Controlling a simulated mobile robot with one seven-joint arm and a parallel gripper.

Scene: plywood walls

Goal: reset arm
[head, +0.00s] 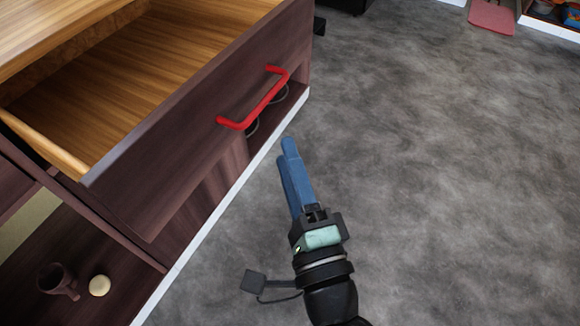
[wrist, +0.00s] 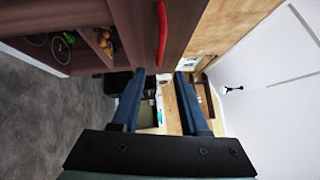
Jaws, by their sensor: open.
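My gripper (head: 287,150) has two blue fingers and is over the grey floor, to the right of a dark wooden cabinet. In the wrist view my gripper (wrist: 160,74) shows its two fingers apart with nothing between them. The cabinet's open drawer (head: 190,120) has a red handle (head: 255,100) on its front. The fingertips are apart from the handle, below and to the right of it in the head view. The red handle also shows in the wrist view (wrist: 162,32), above the fingers.
The drawer is pulled out and its visible inside is empty. A lower shelf holds a dark mug (head: 58,281) and a pale round object (head: 99,285). Grey floor (head: 430,170) is clear to the right. A red mat (head: 491,17) lies at the far right.

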